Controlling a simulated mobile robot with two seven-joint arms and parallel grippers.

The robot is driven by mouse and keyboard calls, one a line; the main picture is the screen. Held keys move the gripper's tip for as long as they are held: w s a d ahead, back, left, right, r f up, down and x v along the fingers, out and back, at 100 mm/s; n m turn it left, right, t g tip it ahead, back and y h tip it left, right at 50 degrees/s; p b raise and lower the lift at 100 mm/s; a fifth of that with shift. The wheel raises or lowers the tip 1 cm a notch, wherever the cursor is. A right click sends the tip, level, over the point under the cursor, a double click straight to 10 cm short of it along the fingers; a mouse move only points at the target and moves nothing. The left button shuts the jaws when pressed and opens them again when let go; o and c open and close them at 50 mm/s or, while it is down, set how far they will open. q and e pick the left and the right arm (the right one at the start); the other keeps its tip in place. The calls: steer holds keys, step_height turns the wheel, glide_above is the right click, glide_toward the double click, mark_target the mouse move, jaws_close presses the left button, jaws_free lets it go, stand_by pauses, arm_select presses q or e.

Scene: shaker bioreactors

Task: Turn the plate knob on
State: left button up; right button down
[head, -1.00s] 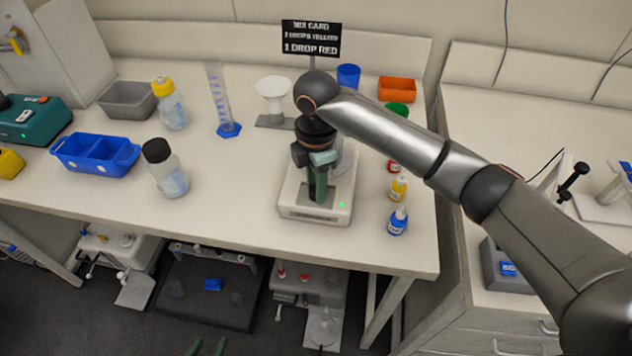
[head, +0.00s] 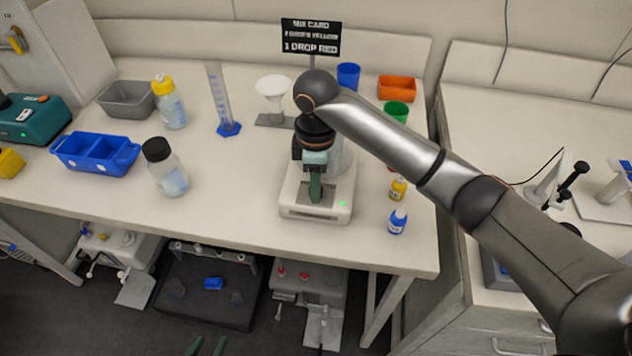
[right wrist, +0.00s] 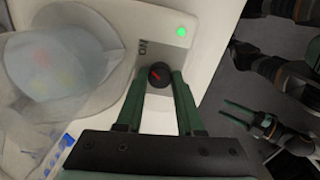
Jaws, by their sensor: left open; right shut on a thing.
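The white plate (head: 290,205) stands near the front edge of the bench, with a green light lit at its front right corner. Its black knob (right wrist: 160,75) has a red mark and sits beside the printed word ON in the right wrist view. My right gripper (head: 315,197) points down over the plate, its green fingers shut on the knob; they hide the knob in the head view. A clear, blurred vessel (right wrist: 65,60) stands on the plate, partly behind my right arm. My left gripper (head: 208,346) is open and empty, low in front of the bench.
A blue dropper bottle (head: 397,221) and a yellow one (head: 398,188) stand close right of the plate. A black-capped bottle (head: 165,168) and a blue tray (head: 95,153) are to the left. The bench between that bottle and the plate is clear.

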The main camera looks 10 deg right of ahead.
steer(key=c, duration=0.5)
jaws_free()
steer(key=shift+r, duration=0.1)
step_height(320, 180, up, 12)
steer(key=shift+r, duration=0.2)
stand_by(0.4)
